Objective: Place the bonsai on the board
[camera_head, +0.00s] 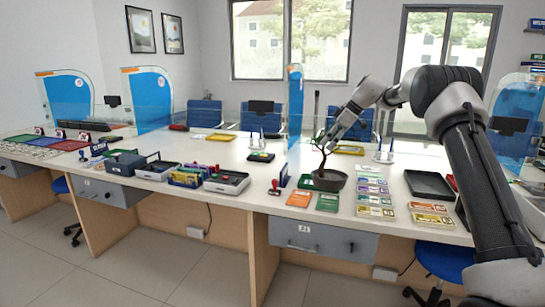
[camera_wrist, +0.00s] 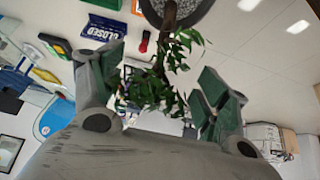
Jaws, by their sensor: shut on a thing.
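The bonsai has a dark round pot (camera_head: 329,181) and a thin trunk with green leaves. It is upright at the middle of the counter, below my gripper (camera_head: 326,146). In the wrist view the pot (camera_wrist: 190,10) shows at the top and the leafy trunk (camera_wrist: 158,70) runs down between the fingers of my gripper (camera_wrist: 165,85). The gripper is shut on the bonsai by its trunk or foliage; the leaves hide the exact contact. I cannot tell whether the pot touches the counter. I cannot tell for certain which flat item is the board.
An orange booklet (camera_head: 299,198) and a green booklet (camera_head: 327,202) lie in front of the pot. Banknote stacks (camera_head: 374,193) lie to its right, with a black tray (camera_head: 430,184) beyond. A stamp (camera_head: 275,187) and a blue sign (camera_head: 284,175) stand to its left.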

